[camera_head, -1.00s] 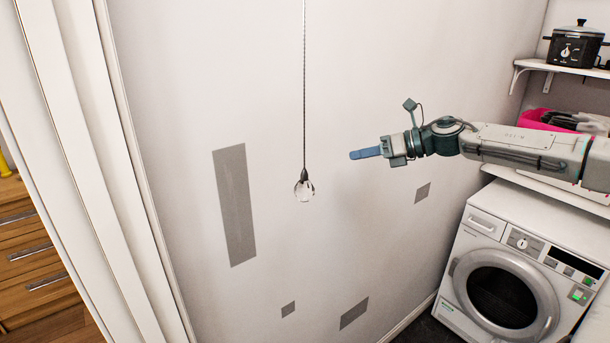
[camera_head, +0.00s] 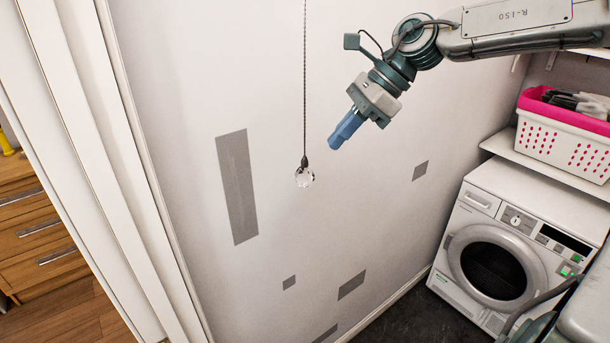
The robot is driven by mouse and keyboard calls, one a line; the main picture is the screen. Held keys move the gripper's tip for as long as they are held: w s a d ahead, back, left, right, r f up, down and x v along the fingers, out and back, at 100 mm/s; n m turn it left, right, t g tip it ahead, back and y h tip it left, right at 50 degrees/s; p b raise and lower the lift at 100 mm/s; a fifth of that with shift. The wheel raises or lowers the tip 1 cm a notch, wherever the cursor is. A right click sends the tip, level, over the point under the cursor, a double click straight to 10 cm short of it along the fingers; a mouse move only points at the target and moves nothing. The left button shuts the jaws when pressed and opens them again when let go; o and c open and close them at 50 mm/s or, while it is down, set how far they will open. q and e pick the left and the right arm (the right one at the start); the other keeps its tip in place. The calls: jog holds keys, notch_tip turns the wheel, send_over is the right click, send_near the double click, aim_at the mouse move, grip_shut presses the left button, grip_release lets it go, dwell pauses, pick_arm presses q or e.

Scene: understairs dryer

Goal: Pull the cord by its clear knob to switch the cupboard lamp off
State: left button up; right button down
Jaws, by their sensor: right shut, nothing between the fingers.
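My right gripper (camera_head: 336,142) has blue fingers that are shut and empty. They point down and to the left, a little above and to the right of the knob in the picture, apart from both cord and knob. The lamp is not in view. My left gripper is not in view.
A white dryer (camera_head: 500,258) stands at the lower right. Above it, a shelf (camera_head: 548,165) holds a white and pink basket (camera_head: 562,140). A wooden drawer unit (camera_head: 35,235) stands at the left, beyond white door panels (camera_head: 90,180). The space around the knob is free.

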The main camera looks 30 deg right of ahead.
aim_at(314, 170)
jog(key=shift+b+x, duration=0.85)
jog(key=shift+x, duration=2.45)
jog(key=shift+s+d+f, duration=0.1)
